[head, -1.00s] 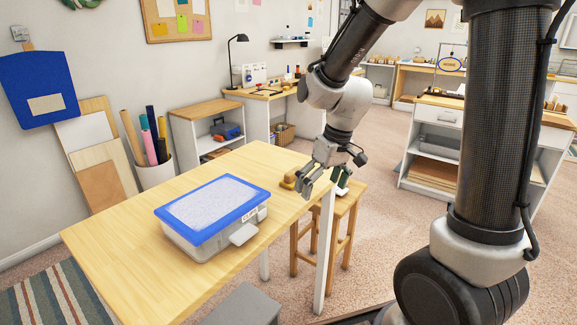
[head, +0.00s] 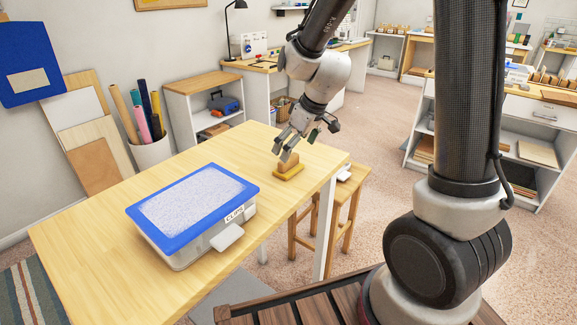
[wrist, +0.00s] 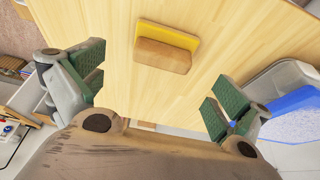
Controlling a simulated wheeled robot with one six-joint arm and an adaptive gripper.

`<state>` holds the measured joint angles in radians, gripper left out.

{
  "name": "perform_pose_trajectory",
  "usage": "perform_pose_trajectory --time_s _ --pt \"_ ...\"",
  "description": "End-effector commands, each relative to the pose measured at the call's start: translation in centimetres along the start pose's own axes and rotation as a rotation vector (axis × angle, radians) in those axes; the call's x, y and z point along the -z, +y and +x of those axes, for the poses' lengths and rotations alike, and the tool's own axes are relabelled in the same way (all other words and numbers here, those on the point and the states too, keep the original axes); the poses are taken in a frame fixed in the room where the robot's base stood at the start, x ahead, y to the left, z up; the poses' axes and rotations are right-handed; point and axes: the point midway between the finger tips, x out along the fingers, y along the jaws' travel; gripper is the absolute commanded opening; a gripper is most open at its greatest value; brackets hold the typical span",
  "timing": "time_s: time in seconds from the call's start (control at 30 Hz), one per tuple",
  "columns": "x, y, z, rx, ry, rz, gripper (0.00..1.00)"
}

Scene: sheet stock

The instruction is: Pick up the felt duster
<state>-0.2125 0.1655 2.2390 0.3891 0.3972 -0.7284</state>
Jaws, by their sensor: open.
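The felt duster (head: 288,168) lies on the wooden table near its far right corner. It has a brown wooden block on a yellow base. My gripper (head: 289,149) is above it in the head view, its fingers overlapping the duster's top edge in the picture. In the wrist view the duster (wrist: 165,47) shows ahead, between and beyond the two green-padded fingers (wrist: 160,94). The fingers are wide apart with nothing between them, and do not appear to touch the duster.
A clear box with a blue-rimmed lid labelled CLIPS (head: 176,249) stands on the table (head: 95,265), left of the duster. A wooden stool (head: 350,192) stands beside the table's right end. The tabletop around the duster is clear.

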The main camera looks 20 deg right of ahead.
Motion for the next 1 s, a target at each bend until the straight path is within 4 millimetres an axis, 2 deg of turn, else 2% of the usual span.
perform_pose_trajectory --time_s 0.4,0.67,0.77,0.9,0.93,1.0 --pt "-0.5 -0.2 5.8 0.001 -0.003 0.001 1.0" --pt "-0.5 -0.2 6.1 0.0 -0.001 0.001 1.0" --pt "-0.5 -0.2 6.1 0.0 -0.001 0.001 0.85" --pt "-0.5 -0.2 6.1 0.0 -0.001 0.001 0.6" --pt "-0.5 -0.2 6.1 0.0 -0.001 0.001 0.56" --pt "-0.5 -0.2 6.1 0.0 -0.001 0.001 0.56"
